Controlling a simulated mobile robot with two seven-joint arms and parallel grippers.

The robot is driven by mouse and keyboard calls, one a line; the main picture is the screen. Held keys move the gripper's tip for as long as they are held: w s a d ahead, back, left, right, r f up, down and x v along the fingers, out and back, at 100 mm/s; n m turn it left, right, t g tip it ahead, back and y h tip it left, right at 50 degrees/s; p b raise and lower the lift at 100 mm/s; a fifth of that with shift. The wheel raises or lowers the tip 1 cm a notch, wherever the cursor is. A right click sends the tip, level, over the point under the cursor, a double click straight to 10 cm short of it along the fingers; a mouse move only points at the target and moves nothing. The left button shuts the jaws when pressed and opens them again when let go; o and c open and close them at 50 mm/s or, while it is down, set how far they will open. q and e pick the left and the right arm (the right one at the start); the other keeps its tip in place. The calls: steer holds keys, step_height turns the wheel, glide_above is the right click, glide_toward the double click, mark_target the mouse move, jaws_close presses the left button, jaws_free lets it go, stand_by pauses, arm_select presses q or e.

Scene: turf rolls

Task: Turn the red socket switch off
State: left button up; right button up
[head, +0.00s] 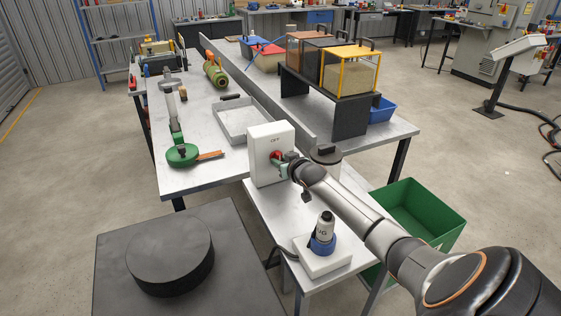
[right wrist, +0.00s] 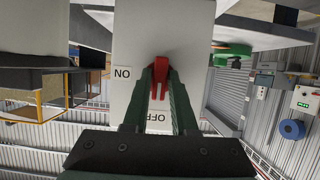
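The red switch (head: 276,155) is on the front of an upright white box (head: 262,178) on the near metal table. An OFF label (head: 275,140) is above the switch. My right gripper (head: 283,161) reaches the switch from the right. In the right wrist view its two green fingers (right wrist: 161,75) lie close on both sides of the red handle (right wrist: 160,66), apparently shut on it. The ON label (right wrist: 123,73) is left of the handle and the OFF label (right wrist: 158,117) below it, partly hidden by the fingers. I cannot tell the handle's exact setting. My left gripper is not in view.
A dark round block (head: 170,250) lies at lower left. A green bin (head: 420,210) is beside the table at right. A grey tray (head: 240,120) lies behind the box.

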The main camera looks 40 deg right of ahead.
steer(key=o, duration=0.3)
steer(key=shift+o, duration=0.2)
steer(key=v, duration=0.7)
steer(key=shift+s+r, duration=0.15)
steer(key=shift+s, duration=0.05)
steer(key=shift+a, duration=0.1)
stand_by(0.3)
